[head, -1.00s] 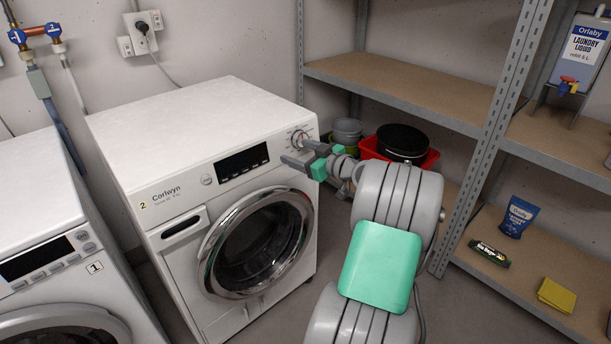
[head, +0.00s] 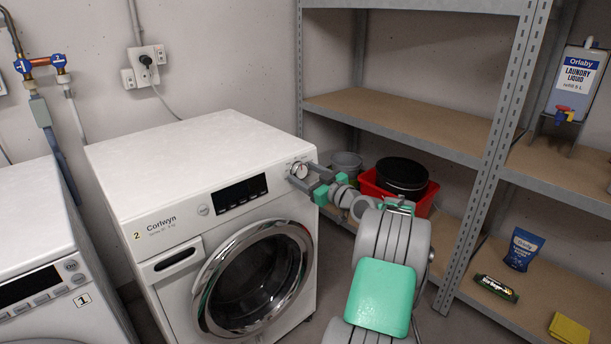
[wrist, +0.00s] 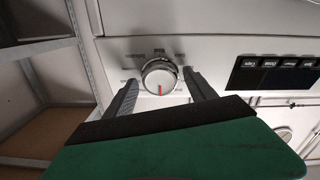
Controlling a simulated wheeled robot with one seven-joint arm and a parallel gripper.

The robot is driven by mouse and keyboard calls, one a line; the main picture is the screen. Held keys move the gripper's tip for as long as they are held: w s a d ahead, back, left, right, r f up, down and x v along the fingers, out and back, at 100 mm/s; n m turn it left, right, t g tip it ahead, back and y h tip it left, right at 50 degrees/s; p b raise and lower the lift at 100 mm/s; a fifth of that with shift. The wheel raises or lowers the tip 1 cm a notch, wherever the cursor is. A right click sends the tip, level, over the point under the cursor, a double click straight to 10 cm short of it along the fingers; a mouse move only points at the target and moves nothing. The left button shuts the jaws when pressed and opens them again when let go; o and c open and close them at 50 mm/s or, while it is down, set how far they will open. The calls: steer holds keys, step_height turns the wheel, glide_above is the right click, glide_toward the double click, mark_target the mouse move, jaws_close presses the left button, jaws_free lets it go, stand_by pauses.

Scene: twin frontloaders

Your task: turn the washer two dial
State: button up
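Washer two (head: 205,150) is the white machine marked 2 and Corlwyn, with a round chrome door. Its dial (head: 300,170) is at the right end of the front panel. In the wrist view the dial (wrist: 158,77) is a silver knob with a red mark at the lower side of its face. My gripper (head: 307,176) is open in front of the dial. In the wrist view my gripper (wrist: 160,78) has one finger on each side of the dial, with narrow gaps visible. I cannot tell how far the fingertips reach along the knob.
Washer one (head: 40,235) stands at the left. A grey metal shelf unit (head: 400,125) stands at the right behind my arm. It holds a red basin (head: 374,187), a black pan (head: 402,175) and laundry products. Washer two's display (head: 240,193) is left of the dial.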

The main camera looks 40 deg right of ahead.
steer(key=c, duration=1.2)
steer(key=shift+m, duration=0.4)
steer(key=m+p, duration=0.1)
steer(key=m+h, duration=0.1)
steer(key=m, duration=0.1)
steer(key=shift+a+r+p, duration=0.15)
steer(key=shift+r+p, duration=0.05)
steer(key=shift+p, duration=0.2)
steer(key=shift+m+h+p, duration=0.3)
steer(key=shift+m+p, duration=0.65)
steer(key=shift+m, duration=1.05)
steer(key=shift+f+g, duration=0.1)
steer(key=shift+g, duration=0.2)
steer(key=o, duration=1.4)
steer(key=shift+c, duration=0.2)
